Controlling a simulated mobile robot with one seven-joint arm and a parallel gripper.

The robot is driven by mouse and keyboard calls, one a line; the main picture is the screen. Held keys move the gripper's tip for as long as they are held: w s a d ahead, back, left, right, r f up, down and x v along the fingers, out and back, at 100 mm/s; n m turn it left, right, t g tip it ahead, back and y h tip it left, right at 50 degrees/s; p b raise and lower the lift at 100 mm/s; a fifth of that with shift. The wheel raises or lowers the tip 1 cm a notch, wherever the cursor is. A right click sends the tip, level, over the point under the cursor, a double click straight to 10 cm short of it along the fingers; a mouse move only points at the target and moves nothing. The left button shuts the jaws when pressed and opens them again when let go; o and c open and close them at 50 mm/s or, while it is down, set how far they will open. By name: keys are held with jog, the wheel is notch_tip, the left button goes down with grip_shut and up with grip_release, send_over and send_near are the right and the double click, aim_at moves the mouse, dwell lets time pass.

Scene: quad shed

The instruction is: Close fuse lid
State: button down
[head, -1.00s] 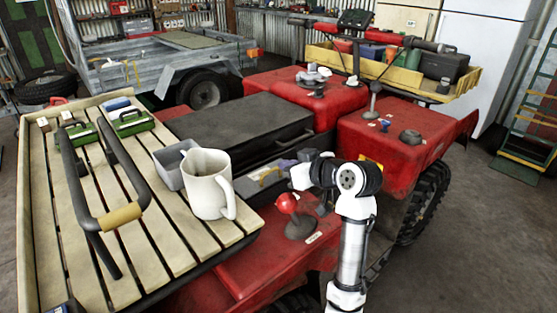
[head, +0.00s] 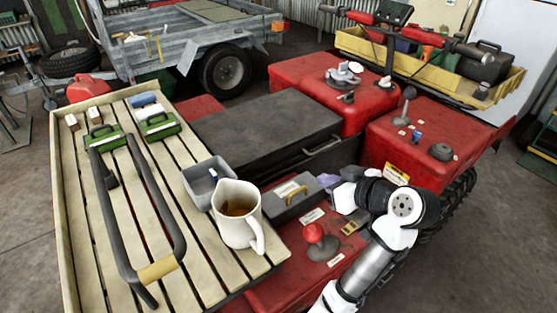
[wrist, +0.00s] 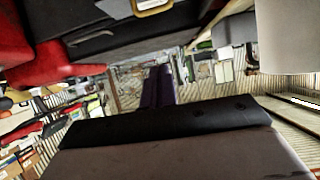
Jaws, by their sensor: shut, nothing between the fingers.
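A small box with yellow pieces in it (head: 353,222), which looks like the fuse box, sits on the red bodywork left of my arm. A grey panel (head: 343,197) rises at its back edge and looks like its raised lid; the arm crowds it, so its exact angle is unclear. My gripper (head: 328,181) points left, behind this panel, with purple fingers. In the wrist view the purple fingers (wrist: 158,88) are together and hold nothing. I cannot tell whether they touch the panel. The fuse box is not clear in the wrist view.
A grey case with a yellow handle (head: 290,198) and a red-knobbed lever (head: 318,242) stand close left of the fuse box. A cream jug (head: 238,215) and a grey bin (head: 205,183) stand on the slatted rack (head: 215,290). A black seat (head: 265,125) lies behind.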

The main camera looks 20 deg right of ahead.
jog(key=w+a+f+p, duration=0.2)
jog(key=w+a+f, duration=0.1)
jog(key=w+f, duration=0.4)
jog(key=shift+f+p, duration=0.35)
jog(key=shift+f, duration=0.3)
